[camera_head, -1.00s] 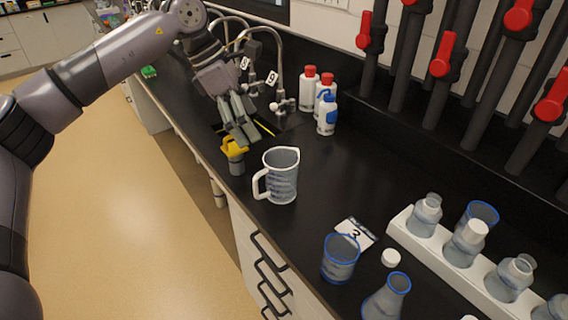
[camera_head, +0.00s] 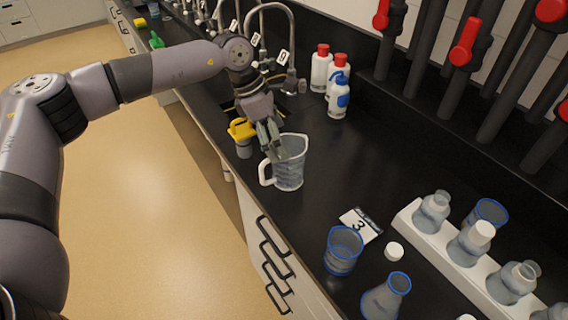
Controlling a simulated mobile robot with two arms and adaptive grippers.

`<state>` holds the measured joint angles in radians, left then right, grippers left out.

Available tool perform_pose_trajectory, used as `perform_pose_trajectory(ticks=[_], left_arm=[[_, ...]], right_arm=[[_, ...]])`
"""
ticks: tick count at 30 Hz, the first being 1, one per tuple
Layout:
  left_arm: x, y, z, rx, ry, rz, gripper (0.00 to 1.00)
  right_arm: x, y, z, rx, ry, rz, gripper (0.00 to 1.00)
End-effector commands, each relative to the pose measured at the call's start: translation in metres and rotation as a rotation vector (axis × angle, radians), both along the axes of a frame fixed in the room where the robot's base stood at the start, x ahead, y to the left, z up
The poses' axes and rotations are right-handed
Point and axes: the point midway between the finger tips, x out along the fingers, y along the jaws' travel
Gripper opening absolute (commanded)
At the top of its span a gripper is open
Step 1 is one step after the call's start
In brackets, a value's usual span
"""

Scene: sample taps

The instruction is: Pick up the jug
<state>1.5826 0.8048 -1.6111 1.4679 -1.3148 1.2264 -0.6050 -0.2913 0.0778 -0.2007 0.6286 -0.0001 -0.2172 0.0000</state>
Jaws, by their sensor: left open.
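The jug (camera_head: 291,166) is a clear measuring jug with a white rim and white handle. It stands upright on the black counter near its front edge, with the handle facing left. My left gripper (camera_head: 273,150) is open and points down at the jug's left rim, just above the handle. It overlaps the jug in the picture, and I cannot tell whether they touch. The gripper looks empty. My right gripper is not in view.
A yellow-topped container (camera_head: 243,146) stands close left of the jug. White bottles with red caps (camera_head: 320,72) and a blue-capped bottle (camera_head: 338,96) stand behind. A blue-rimmed beaker (camera_head: 342,253), a flask (camera_head: 384,298) and a white rack (camera_head: 407,226) are at right. Counter right of the jug is clear.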

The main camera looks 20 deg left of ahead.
Motion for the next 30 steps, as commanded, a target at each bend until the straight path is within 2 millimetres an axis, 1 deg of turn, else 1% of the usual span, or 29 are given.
perform_pose_trajectory(ticks=[1, 4, 7, 10, 14, 20, 30], left_arm=[[0.000, -0.001, -0.003, 0.001, 0.002, -0.001, 0.93], [0.000, -0.004, -0.014, 0.003, 0.007, 0.000, 0.93], [0.001, -0.008, -0.029, 0.002, 0.006, 0.000, 0.93], [0.003, -0.013, -0.042, 0.001, 0.005, -0.001, 0.93], [0.004, -0.016, -0.049, 0.001, 0.002, 0.001, 0.93], [0.004, -0.015, -0.049, 0.001, 0.002, 0.001, 0.92], [0.004, -0.015, -0.049, 0.001, 0.002, 0.001, 0.69]], right_arm=[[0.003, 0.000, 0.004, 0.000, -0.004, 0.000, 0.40], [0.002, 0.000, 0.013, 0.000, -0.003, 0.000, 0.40], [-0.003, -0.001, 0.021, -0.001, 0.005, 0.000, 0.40], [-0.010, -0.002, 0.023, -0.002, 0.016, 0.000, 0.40], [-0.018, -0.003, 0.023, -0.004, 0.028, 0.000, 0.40], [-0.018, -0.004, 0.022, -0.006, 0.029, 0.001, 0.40], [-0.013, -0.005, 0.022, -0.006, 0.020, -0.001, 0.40]])
